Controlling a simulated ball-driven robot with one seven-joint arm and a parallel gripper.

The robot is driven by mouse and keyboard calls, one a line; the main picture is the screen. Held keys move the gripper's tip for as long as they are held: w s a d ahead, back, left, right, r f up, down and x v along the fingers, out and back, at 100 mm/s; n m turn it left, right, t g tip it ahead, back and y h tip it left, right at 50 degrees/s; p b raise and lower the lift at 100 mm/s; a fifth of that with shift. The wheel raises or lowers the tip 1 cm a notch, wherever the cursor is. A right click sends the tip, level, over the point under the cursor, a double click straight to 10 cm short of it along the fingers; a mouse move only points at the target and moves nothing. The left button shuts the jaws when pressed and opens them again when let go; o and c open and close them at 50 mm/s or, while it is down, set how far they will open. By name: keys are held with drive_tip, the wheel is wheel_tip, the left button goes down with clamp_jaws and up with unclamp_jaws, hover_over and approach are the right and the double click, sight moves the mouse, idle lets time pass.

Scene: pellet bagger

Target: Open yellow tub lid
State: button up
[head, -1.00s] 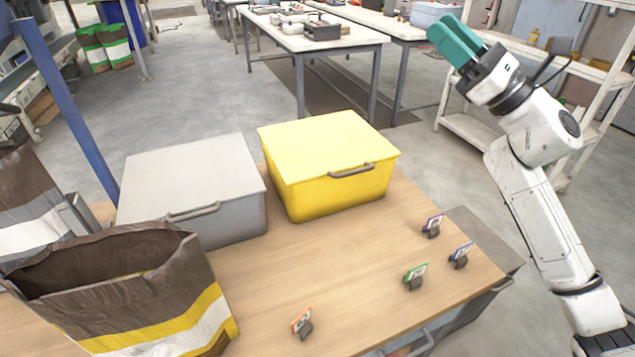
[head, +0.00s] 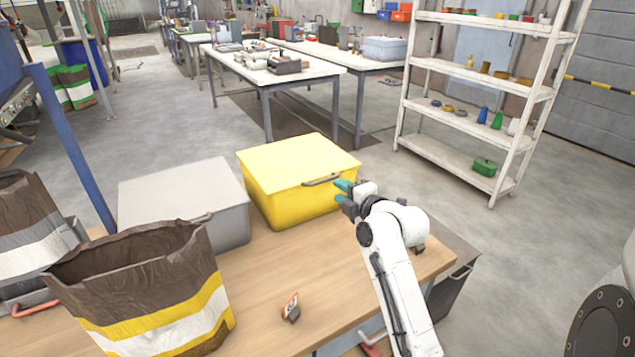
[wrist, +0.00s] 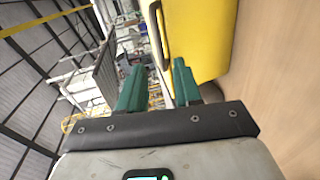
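The yellow tub (head: 298,180) stands on the wooden table with its flat yellow lid (head: 298,160) closed on top. A dark handle (head: 322,181) sits on the lid's front edge; it also shows in the wrist view (wrist: 159,36). My gripper (head: 345,190) is beside the tub's right front, close to the handle's right end. In the wrist view the two green fingers (wrist: 158,88) are apart with nothing between them. The handle lies ahead of the fingertips and appears not to touch them. The yellow tub's side (wrist: 205,45) is close on the right there.
A grey tub (head: 185,205) with a closed lid stands left of the yellow one. An open brown bag (head: 140,290) is at the front left. A white shelf (head: 480,90) stands behind right.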

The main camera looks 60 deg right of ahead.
sight(325, 181)
drive_tip(key=p+x, duration=0.1)
drive_tip(key=x, duration=0.8)
drive_tip(key=shift+w+d+p, duration=0.2)
drive_tip(key=shift+d+p, duration=0.05)
drive_tip(key=shift+p, duration=0.05)
drive_tip(key=shift+c, duration=0.3)
clamp_jaws()
